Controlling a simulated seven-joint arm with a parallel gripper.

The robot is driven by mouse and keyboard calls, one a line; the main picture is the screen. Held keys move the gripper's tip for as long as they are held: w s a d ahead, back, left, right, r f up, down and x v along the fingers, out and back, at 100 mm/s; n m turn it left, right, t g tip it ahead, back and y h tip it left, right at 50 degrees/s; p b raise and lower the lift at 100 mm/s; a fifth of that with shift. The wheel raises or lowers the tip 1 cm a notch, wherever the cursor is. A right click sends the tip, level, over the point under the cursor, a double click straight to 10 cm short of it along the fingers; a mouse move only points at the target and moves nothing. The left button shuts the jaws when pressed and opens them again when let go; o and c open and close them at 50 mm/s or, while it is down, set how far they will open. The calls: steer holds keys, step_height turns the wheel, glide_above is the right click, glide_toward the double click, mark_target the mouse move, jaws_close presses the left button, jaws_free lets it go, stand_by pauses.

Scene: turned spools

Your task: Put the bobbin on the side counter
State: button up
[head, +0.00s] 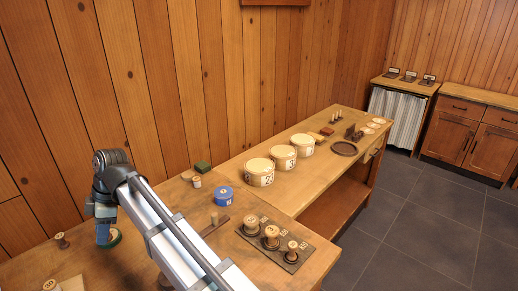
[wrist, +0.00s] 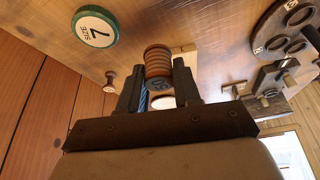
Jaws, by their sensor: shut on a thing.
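My gripper (wrist: 157,68) is shut on a ribbed brown wooden bobbin (wrist: 158,62), held between the fingertips in the wrist view. In the head view my gripper (head: 104,232) hangs over the left part of the near workbench (head: 150,228), by a green tin; the held bobbin cannot be made out there. At the back right stand a curtain-fronted counter (head: 396,82) with small items on top and a wooden cabinet counter (head: 485,94) with a bare top. I cannot tell which one is the side counter.
The green tin (wrist: 95,27) and a loose spool (wrist: 110,80) lie near my gripper. A blue tin (head: 223,196) and a dark board (head: 255,240) with three spools stand on the bench. Pale drums (head: 260,178) stand on the long bench beyond. Grey floor (head: 420,220) is clear.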

steer(key=w+d+f+m+t, duration=0.15)
steer(key=w+d+m, duration=0.25)
steer(key=w+d, duration=1.45)
steer(key=w+d+f+m+t, duration=0.15)
steer(key=w+d, duration=0.25)
steer(key=d, duration=0.8)
steer(key=w+d+f+m, duration=0.1)
steer(key=w+d+m, duration=0.3)
steer(key=d, duration=0.8)
steer(key=w+d+f+m+t, duration=0.15)
steer(key=w+d, duration=0.35)
steer(key=d, duration=0.7)
steer(key=shift+m, duration=0.9)
steer(key=w+f, duration=0.1)
steer(key=f, duration=0.2)
steer(key=w+f, duration=0.1)
steer(key=f, duration=0.3)
steer(key=w+f, duration=0.1)
steer(key=f, duration=0.2)
steer(key=shift+w+d+f, duration=0.15)
steer(key=shift+d, duration=0.2)
steer(key=shift+f, duration=0.1)
steer(key=o, duration=1)
